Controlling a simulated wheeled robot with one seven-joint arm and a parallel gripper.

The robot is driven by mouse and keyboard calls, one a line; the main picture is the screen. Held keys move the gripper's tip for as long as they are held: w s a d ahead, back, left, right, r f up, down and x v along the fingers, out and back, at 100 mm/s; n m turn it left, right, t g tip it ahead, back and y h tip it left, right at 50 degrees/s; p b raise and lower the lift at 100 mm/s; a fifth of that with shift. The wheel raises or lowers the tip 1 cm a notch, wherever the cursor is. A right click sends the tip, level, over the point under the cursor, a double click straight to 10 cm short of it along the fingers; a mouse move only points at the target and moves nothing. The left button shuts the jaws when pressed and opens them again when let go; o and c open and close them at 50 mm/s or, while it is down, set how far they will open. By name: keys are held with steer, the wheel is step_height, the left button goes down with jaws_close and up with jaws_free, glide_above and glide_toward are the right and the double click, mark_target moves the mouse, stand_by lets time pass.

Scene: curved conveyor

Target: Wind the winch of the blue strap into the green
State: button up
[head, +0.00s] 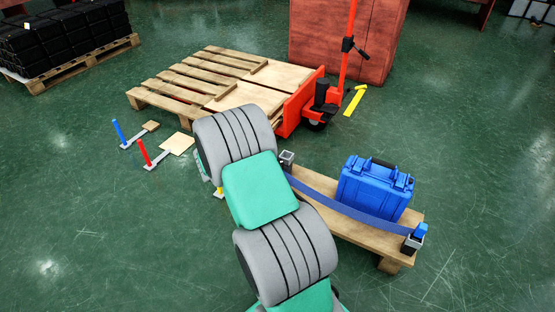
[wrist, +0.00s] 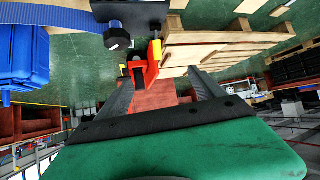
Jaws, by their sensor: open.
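In the wrist view the strap (wrist: 45,17) reaches a bracket with a dark faceted knob (wrist: 117,39), likely the winch. My gripper (wrist: 158,77) is open and empty, the knob apart from its left finger. No green marking is readable on the winch. My arm hides the gripper in the head view.
A red pallet jack (head: 323,95) stands at a wooden pallet (head: 200,75) behind. A blue post (head: 119,132), a red post (head: 144,153) and a partly hidden yellow post (head: 219,192) stand on the left floor. The floor at front left is clear.

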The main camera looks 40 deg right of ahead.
steer(key=d+f+t+h+p, duration=0.2)
steer(key=d+f+h, duration=0.1)
steer(key=d+f, duration=0.5)
steer(key=s+d+f+n+t+p, duration=0.1)
steer(key=s+f+n+t+p, duration=0.1)
steer(key=s+f+t, duration=0.35)
steer(key=shift+g+h, duration=0.4)
steer(key=shift+g, duration=0.15)
steer(key=w+d+b, duration=0.1)
steer(key=w+d+f, duration=0.1)
steer(key=d, duration=0.1)
steer(key=w+d+b, duration=0.1)
steer(key=w, duration=0.1)
steer(key=shift+d+f+b, duration=0.25)
steer(key=shift+f+b, duration=0.1)
steer(key=shift+w+d+r, duration=0.15)
steer(key=shift+w+d, duration=0.05)
steer(key=shift+w, duration=0.2)
